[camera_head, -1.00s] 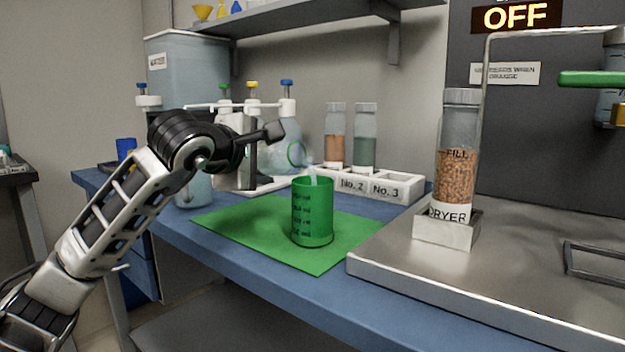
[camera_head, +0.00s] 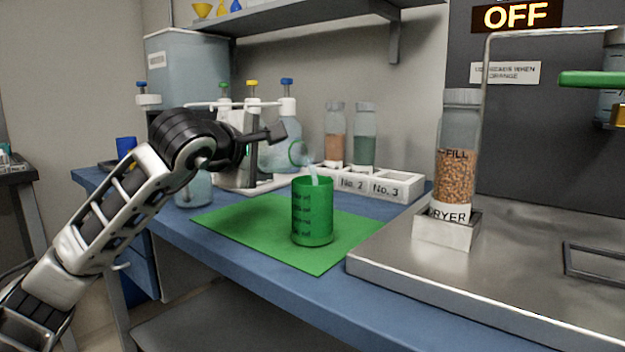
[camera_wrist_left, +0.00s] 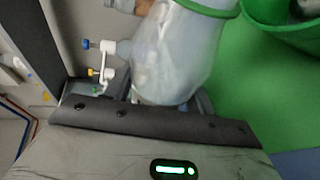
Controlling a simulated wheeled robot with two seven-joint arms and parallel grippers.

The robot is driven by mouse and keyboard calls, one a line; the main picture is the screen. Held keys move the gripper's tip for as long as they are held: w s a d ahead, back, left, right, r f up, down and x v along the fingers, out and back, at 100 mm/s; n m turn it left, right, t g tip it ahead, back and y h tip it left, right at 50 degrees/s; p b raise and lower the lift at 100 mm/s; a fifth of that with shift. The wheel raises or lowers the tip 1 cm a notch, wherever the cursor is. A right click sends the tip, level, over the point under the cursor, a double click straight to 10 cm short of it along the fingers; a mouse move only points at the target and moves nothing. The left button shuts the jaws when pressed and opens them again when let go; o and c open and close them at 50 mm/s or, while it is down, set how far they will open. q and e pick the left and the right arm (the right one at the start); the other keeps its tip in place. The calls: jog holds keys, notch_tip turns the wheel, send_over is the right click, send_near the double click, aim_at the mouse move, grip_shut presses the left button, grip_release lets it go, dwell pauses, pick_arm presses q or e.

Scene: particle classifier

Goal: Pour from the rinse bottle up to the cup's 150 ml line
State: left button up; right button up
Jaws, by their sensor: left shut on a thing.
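A green cup (camera_head: 312,222) with dark level marks stands upright on the green mat (camera_head: 240,222). My left gripper (camera_head: 277,133) is shut on the rinse bottle (camera_head: 280,155), a clear bottle with a green ring, and holds it tilted to the left of the cup. A pale stream runs from the bottle's mouth into the cup's top. In the left wrist view the bottle (camera_wrist_left: 175,55) lies between the fingers, and the cup's green rim (camera_wrist_left: 275,35) shows at the top right. The liquid level inside the cup cannot be read. My right gripper is not in view.
A white rack (camera_head: 385,184) with two filled tubes stands behind the mat. A tube of brown grains (camera_head: 456,175) stands in a holder on the metal tray (camera_head: 510,270) to the right. White-armed bottles stand close behind the gripper. The mat's front is clear.

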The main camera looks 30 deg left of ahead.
pick_arm(q)
jog(key=shift+r+m, duration=0.3)
jog(key=shift+r, duration=0.1)
dwell(1.1)
